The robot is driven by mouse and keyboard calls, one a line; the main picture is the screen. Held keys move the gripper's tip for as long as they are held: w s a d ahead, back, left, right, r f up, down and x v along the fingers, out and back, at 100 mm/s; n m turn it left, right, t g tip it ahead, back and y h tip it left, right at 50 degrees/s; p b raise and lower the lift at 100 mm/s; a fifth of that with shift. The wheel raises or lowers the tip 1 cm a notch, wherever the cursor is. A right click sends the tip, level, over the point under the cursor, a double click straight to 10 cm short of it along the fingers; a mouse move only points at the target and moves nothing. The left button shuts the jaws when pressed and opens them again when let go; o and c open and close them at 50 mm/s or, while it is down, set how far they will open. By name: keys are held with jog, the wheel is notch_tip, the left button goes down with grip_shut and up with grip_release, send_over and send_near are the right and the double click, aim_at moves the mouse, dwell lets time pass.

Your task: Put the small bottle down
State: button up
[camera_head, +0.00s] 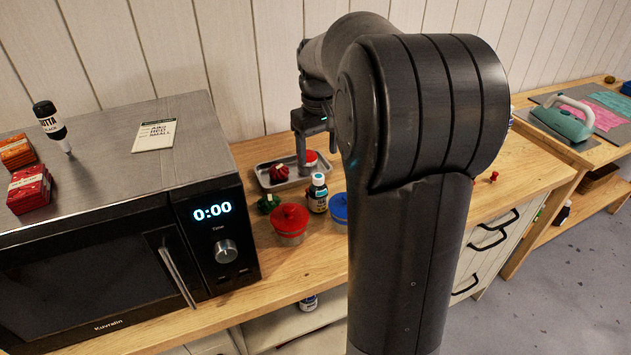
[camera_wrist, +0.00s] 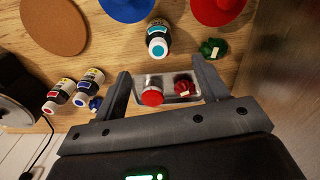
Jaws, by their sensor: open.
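A small bottle with a red cap (camera_wrist: 152,96) is in a metal tray (camera_wrist: 168,99), seen from above in the wrist view. In the head view its red cap (camera_head: 310,158) shows beside my gripper (camera_head: 303,166), over the tray (camera_head: 265,172). My gripper (camera_wrist: 161,66) is open, its fingers on either side of the bottle and a dark red bundle (camera_wrist: 184,84); nothing is held. I cannot tell how far the fingertips are above the tray. Another small bottle, with a teal cap (camera_head: 318,194), stands on the wooden counter in front of the tray.
A red lidded pot (camera_head: 290,222), a blue pot (camera_head: 339,208) and a green bundle (camera_head: 268,203) crowd the counter before the tray. A microwave (camera_head: 120,225) stands at left. More bottles (camera_wrist: 88,86) and a round brown board (camera_wrist: 54,25) show in the wrist view.

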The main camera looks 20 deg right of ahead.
jog(key=s+a+t, duration=0.1)
jog(key=s+a, duration=0.3)
jog(key=s, duration=0.4)
jog(key=s+a+r+m+t, duration=0.1)
jog(key=s+a+t, duration=0.1)
jog(key=s+a, duration=0.2)
jog(key=s+a+t, duration=0.2)
jog(key=s+a, duration=0.2)
jog(key=s, duration=0.7)
jog(key=shift+s+a+r+m, duration=0.25)
jog(key=shift+s+r+m, duration=0.05)
jog(key=shift+s+m, duration=0.1)
jog(key=shift+s+f, duration=0.1)
jog(key=shift+s, duration=0.05)
jog(key=shift+c, duration=0.5)
jog(key=shift+s+a+f, duration=0.1)
jog(key=shift+f, duration=0.05)
jog(key=shift+c, duration=1.2)
